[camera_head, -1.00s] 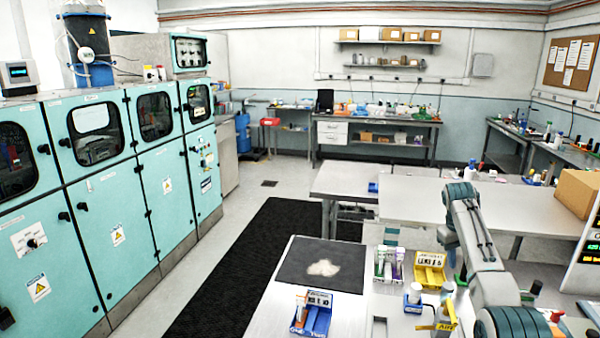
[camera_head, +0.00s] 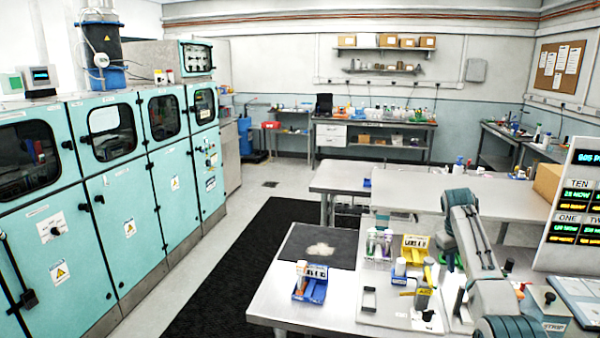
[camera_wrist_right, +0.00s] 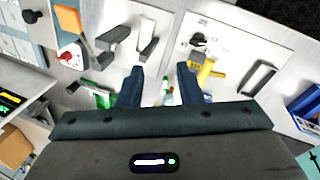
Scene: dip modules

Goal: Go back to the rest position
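My right arm (camera_head: 475,240) comes in from the lower right of the head view and bends over the right side of the near table. My right gripper (camera_wrist_right: 160,82) shows in the right wrist view with its two dark fingers apart. It points down above the table, with a gap between the fingers. Small bottles (camera_wrist_right: 167,93) show beyond that gap, and nothing is seen held. In the head view the fingers are largely hidden by the arm and bench items. My left gripper and left arm are not in view.
The near table holds a blue bin (camera_head: 311,287), a yellow bin (camera_head: 415,252), a dark mat (camera_head: 300,240) with a pale patch, and a white board (camera_head: 385,310) with upright pieces. A display panel (camera_head: 580,200) stands at right. Teal cabinets (camera_head: 125,215) line the left; dark floor matting (camera_head: 230,270) is clear.

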